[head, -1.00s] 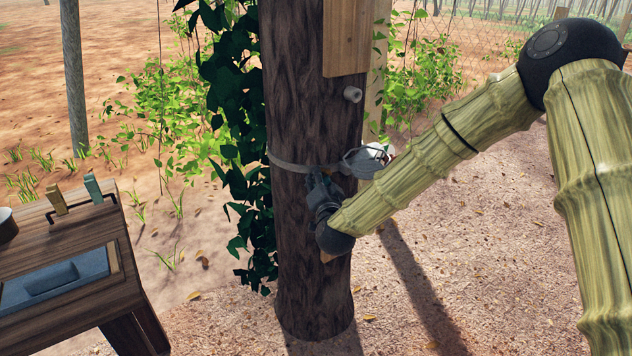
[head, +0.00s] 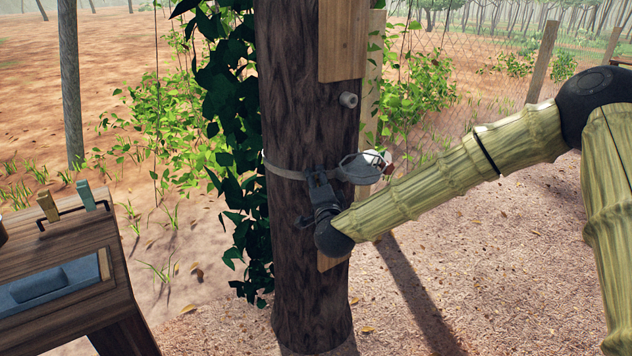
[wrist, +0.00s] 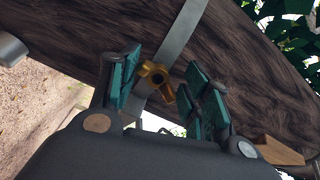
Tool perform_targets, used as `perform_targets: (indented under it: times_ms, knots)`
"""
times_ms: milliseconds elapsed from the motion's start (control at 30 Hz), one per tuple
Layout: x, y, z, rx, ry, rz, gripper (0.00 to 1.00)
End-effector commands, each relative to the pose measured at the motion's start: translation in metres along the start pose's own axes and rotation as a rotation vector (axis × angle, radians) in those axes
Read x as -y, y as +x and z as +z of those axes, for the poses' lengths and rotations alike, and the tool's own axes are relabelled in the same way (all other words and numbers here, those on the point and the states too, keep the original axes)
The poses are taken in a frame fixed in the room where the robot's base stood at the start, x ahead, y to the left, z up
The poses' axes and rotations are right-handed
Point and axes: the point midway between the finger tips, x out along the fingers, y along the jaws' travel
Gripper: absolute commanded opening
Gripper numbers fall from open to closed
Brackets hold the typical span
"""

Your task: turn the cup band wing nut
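The brass wing nut (wrist: 156,77) sits on the grey metal cup band (wrist: 183,32) in the wrist view. My gripper (wrist: 160,88) has its teal-padded fingers on either side of the nut, with gaps showing, so it looks open around it. I cannot tell whether a pad touches the nut. In the head view the band (head: 283,172) circles the dark trunk (head: 312,115), and my gripper (head: 319,182) is at the band, hiding the nut. The cup (head: 362,167) hangs just right of my gripper, at the trunk's right side.
A grey peg (head: 348,100) and a wooden board (head: 341,40) are on the trunk above the band. Leafy vine (head: 228,110) hangs along its left side. A wooden stand (head: 85,255) with a blue-grey tray is at the lower left. Ground at the right is open.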

Motion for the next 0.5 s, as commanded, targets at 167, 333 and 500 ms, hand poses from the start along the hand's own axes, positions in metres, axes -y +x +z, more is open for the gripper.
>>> perform_targets:
  times_ms: [167,333,500]
  knots:
    - [-0.001,-0.015,0.000,0.001,0.000,0.002,0.47]
    - [-0.001,-0.045,0.000,0.002,0.000,0.002,0.47]
    - [-0.002,-0.077,-0.002,-0.002,0.001,0.003,0.47]
